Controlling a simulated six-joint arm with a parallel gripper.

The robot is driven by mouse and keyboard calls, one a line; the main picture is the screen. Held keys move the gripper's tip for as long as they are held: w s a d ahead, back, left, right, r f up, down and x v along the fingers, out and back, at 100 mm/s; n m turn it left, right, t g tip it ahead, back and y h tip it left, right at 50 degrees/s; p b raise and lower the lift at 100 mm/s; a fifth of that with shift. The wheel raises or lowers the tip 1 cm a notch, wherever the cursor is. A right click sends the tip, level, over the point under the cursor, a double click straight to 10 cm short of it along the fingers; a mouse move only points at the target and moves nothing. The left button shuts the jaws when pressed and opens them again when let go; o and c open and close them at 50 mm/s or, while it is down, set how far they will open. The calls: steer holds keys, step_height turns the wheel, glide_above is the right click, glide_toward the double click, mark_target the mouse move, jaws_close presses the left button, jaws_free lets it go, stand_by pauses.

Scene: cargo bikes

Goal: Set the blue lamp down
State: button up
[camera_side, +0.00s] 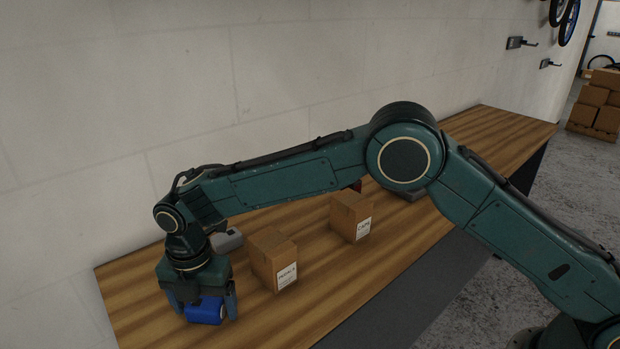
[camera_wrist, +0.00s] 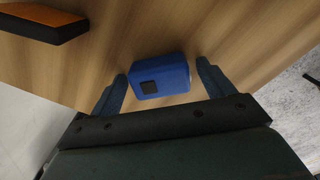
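The blue lamp (camera_side: 205,311) is at the near left end of the wooden bench, low between the fingers of my gripper (camera_side: 204,306). It appears to rest on the bench top, though its underside is hidden. In the wrist view the lamp (camera_wrist: 165,73) is a small blue block with a dark square on one face. My gripper (camera_wrist: 161,72) has one finger on each side of it, with a narrow gap showing at both sides. The gripper is open around the lamp.
A labelled cardboard box (camera_side: 274,262) stands just right of my gripper, with another box (camera_side: 350,217) farther along the bench (camera_side: 140,283). A grey object (camera_side: 227,240) lies behind. An orange-topped dark block (camera_wrist: 40,25) shows in the wrist view. The bench edge is close.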

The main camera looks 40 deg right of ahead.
mark_target(208, 300)
steer(key=shift+r, duration=0.1)
step_height(208, 300, up, 12)
stand_by(0.9)
stand_by(0.5)
steer(key=s+d+r+m+t, duration=0.1)
steer(key=s+d+r+m, duration=0.3)
steer(key=d, duration=0.4)
steer(key=s+d+r+m+t, duration=0.1)
steer(key=s+d+r+m, duration=0.2)
steer(key=d+r+m, duration=0.3)
steer(key=s+d+r+m+t, duration=0.1)
steer(key=s+d+r+m, duration=0.25)
steer(key=d, duration=0.55)
steer(key=s+d+f+m+t, duration=0.1)
steer(key=s+d+f+m, duration=0.1)
steer(key=s+d+m, duration=0.4)
steer(key=s+d+f+m+t, duration=0.1)
steer(key=s+d+m, duration=0.5)
steer(key=s, duration=0.7)
steer(key=shift+s+f+m+t, duration=0.3)
steer(key=shift+f+m, duration=0.45)
steer(key=shift+f, duration=0.1)
